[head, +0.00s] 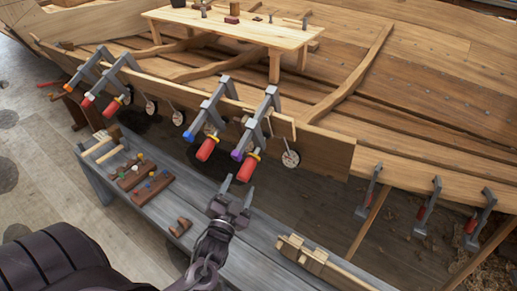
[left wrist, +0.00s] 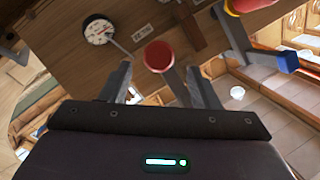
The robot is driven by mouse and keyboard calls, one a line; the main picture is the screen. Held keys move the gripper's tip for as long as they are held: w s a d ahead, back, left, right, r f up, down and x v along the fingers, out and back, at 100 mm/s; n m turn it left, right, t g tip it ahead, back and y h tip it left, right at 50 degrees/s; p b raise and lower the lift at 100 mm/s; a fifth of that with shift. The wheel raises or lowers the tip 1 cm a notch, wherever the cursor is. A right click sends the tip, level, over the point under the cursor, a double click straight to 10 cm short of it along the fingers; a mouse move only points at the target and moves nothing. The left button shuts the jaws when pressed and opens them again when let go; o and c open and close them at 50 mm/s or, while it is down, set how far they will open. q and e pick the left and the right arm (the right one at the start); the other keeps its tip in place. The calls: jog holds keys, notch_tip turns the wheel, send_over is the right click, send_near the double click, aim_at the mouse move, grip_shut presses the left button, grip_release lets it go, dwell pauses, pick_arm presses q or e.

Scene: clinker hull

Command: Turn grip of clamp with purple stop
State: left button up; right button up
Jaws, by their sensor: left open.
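The clamp with the purple stop (head: 237,155) sits on the plank edge in the middle of the head view. Its red grip (head: 248,168) hangs below the bar, with a yellow collar at its upper end. My left gripper (head: 238,187) is open just below this grip, fingers pointing up at it. In the left wrist view, a red grip end (left wrist: 158,55) shows beyond and between the two open fingers (left wrist: 159,85), apart from them. The purple stop is not clear in that view. My right gripper is not in view.
The blue-stop clamp (head: 187,136) stands close on the left; its blue stop also shows in the left wrist view (left wrist: 286,63). A round dial (head: 290,158) hangs right of the purple-stop clamp. Below is a grey bench (head: 270,238) with wooden blocks (head: 303,254).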

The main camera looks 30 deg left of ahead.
aim_at(246, 171)
pick_arm(q)
jog(key=shift+s+a+r+n+h, duration=0.1)
jog(key=shift+s+a+n+h, duration=0.15)
jog(key=shift+n+h, duration=0.3)
jog(key=shift+s+a+r+n+h, duration=0.15)
jog(key=shift+a+n+h, duration=0.1)
jog(key=shift+n+h, duration=0.3)
jog(key=shift+s+a+n+h, duration=0.1)
jog(key=shift+s+n+h, duration=0.15)
jog(key=shift+n+h, duration=0.55)
jog(key=shift+w, duration=0.3)
jog(key=shift+w+a+f+p, duration=0.1)
jog(key=shift+w+p, duration=0.6)
jog(key=shift+w, duration=2.9)
jog(key=shift+c, duration=0.5)
jog(key=c, duration=0.9)
